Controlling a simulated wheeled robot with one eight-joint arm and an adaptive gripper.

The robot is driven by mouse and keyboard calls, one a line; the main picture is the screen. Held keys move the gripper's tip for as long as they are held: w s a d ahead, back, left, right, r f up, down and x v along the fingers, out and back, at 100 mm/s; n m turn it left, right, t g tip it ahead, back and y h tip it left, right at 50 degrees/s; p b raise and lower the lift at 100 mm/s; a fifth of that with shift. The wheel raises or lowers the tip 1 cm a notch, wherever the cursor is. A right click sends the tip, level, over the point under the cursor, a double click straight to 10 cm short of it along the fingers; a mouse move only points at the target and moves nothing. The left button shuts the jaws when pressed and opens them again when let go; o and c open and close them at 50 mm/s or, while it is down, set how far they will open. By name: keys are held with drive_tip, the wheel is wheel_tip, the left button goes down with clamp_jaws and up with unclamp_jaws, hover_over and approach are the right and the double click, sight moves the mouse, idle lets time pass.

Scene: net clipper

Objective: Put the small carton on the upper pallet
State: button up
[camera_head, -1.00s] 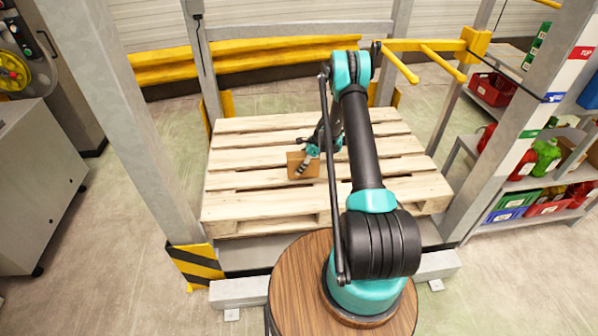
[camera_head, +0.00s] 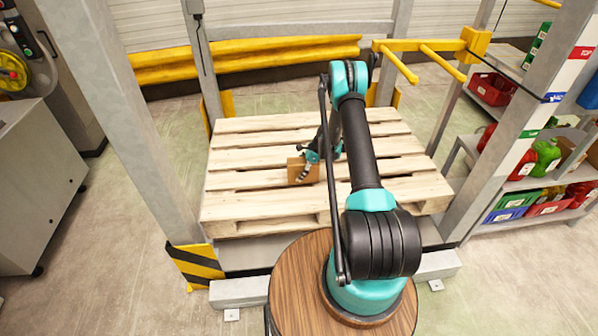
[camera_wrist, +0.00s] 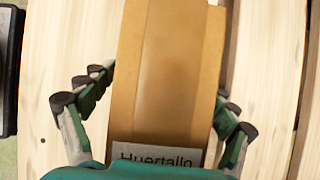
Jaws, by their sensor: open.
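In the wrist view the carton (camera_wrist: 172,60) lies between my gripper's fingers, with a label reading "Huertallo" near the bottom. My gripper (camera_wrist: 155,108) is open, with one green and grey finger on each side of the carton and a visible gap on the left. The right finger is very close to the carton's side. In the head view my gripper (camera_head: 307,172) is at the carton, partly covering it.
Grey posts (camera_head: 135,110) frame the pallet. Yellow bars (camera_head: 400,62) jut out at the back right. A yellow rail (camera_head: 240,58) runs behind. A shelf with bins (camera_head: 510,208) stands at the right. The rest of the pallet top is clear.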

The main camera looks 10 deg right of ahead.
drive_tip(key=v, duration=1.1)
drive_tip(key=shift+d+r, duration=0.15)
drive_tip(key=shift+r, duration=0.2)
drive_tip(key=s+a+r+n+t+h, duration=0.1)
drive_tip(key=s+r+n+h, duration=0.1)
drive_tip(key=s+r+n, duration=0.55)
drive_tip(key=s+r+n+t+h, duration=0.1)
drive_tip(key=s+r+n, duration=0.1)
drive_tip(key=s+r, duration=1)
drive_tip(key=s+r+n+t+h, duration=0.1)
drive_tip(key=s+n, duration=0.3)
drive_tip(key=s, duration=0.6)
drive_tip(key=s+d+r+n+h, duration=0.1)
drive_tip(key=s+r+n, duration=0.3)
drive_tip(key=s, duration=0.7)
drive_tip(key=shift+r+n+t+h, duration=0.3)
drive_tip(key=shift+n+t+h, duration=0.15)
drive_tip(key=shift+n, duration=0.2)
